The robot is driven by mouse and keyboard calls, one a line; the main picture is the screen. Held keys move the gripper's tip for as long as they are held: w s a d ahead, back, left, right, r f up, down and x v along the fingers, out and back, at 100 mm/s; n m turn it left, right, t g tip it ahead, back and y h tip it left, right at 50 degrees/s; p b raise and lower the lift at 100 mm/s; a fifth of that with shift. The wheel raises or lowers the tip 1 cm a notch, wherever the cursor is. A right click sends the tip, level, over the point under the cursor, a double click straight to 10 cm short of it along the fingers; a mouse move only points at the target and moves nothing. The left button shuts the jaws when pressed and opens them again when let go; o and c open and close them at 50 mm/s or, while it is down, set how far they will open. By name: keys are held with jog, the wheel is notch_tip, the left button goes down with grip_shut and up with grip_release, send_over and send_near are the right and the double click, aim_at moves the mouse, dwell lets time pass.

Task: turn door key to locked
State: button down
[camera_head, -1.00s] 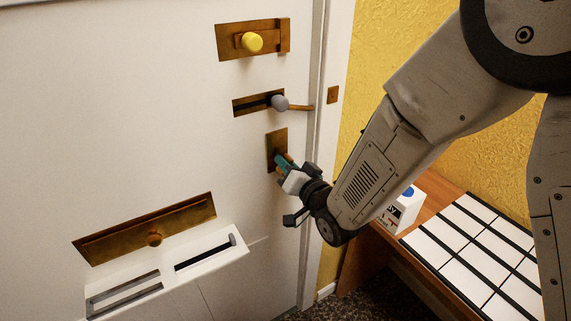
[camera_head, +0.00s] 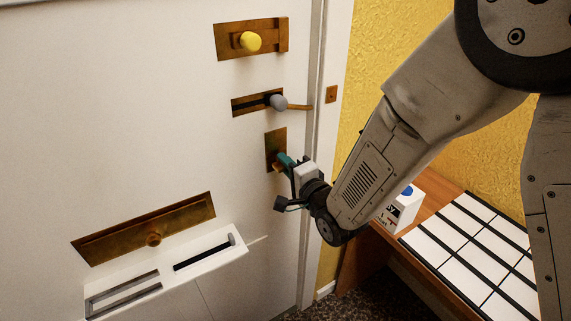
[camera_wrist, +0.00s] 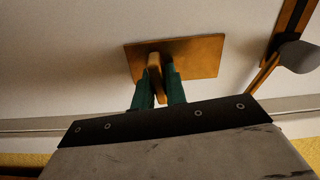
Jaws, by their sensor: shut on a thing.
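The door key (camera_wrist: 154,66) is a small brass-coloured piece standing out from a brass lock plate (camera_wrist: 205,56) on the white door. In the head view the lock plate (camera_head: 275,143) is below the sliding bolt, near the door's right edge. My gripper (camera_head: 281,161) is at the lower part of that plate. In the wrist view its green fingers (camera_wrist: 160,80) are shut on the key, one on each side. In the head view the fingers hide most of the key.
Above the plate are a bolt with a grey knob (camera_head: 278,102) and a brass latch with a yellow knob (camera_head: 251,41). A brass letter plate (camera_head: 180,220) and a white slotted box (camera_head: 205,256) are lower left. A wooden bench (camera_head: 432,194) with a white box (camera_head: 404,208) stands right.

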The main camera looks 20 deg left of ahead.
jog(key=shift+m, duration=0.6)
jog(key=c, duration=1.5)
grip_release()
jog(key=shift+d, duration=0.1)
jog(key=shift+o, duration=0.2)
jog(key=v, duration=0.7)
jog(key=shift+s+d, duration=0.2)
jog(key=shift+d, duration=0.1)
jog(key=shift+f, duration=0.1)
